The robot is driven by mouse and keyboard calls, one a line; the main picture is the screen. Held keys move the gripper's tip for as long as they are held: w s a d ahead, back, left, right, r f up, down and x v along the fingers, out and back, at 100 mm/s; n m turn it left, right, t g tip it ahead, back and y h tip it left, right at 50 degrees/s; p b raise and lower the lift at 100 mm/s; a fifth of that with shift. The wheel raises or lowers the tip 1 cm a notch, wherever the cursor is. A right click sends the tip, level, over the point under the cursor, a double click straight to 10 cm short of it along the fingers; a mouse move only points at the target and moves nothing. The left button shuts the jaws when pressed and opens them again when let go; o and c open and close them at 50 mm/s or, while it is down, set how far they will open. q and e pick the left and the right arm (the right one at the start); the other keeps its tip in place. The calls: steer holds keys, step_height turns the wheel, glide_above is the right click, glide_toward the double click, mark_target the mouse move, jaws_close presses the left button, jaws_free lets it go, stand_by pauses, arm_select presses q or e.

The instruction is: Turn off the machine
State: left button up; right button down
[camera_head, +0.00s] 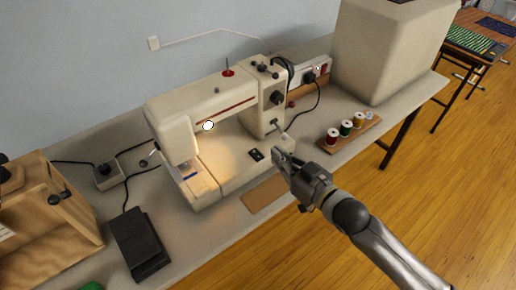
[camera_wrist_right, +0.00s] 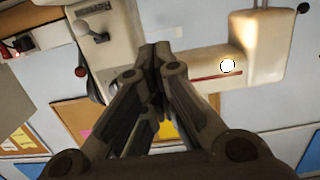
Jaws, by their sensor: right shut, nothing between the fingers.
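The cream sewing machine (camera_head: 205,105) stands on the grey table against the wall, and it also shows in the right wrist view (camera_wrist_right: 270,45). A warm glow lies on its bed under the arm. A white round spot (camera_head: 208,126) shows on the arm's front. My right gripper (camera_head: 280,154) is shut and empty, just in front of the machine's right end. Its closed fingers (camera_wrist_right: 162,50) point toward the machine. Whether they touch it is unclear. My left gripper is not in view.
A wooden strip with thread spools (camera_head: 345,128) lies right of my gripper. A power strip (camera_head: 315,75) with a plugged cable stands behind. A large beige box (camera_head: 385,50) is at the right. A black pedal (camera_head: 140,243) and wooden case (camera_head: 45,215) are at the left.

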glide_above(258, 157)
steer(key=shift+s+f+p, duration=0.1)
steer(key=shift+f+p, duration=0.3)
steer(key=shift+f, duration=0.15)
step_height(258, 157, down, 3)
steer(key=shift+r, duration=0.15)
steer(key=shift+f, duration=0.65)
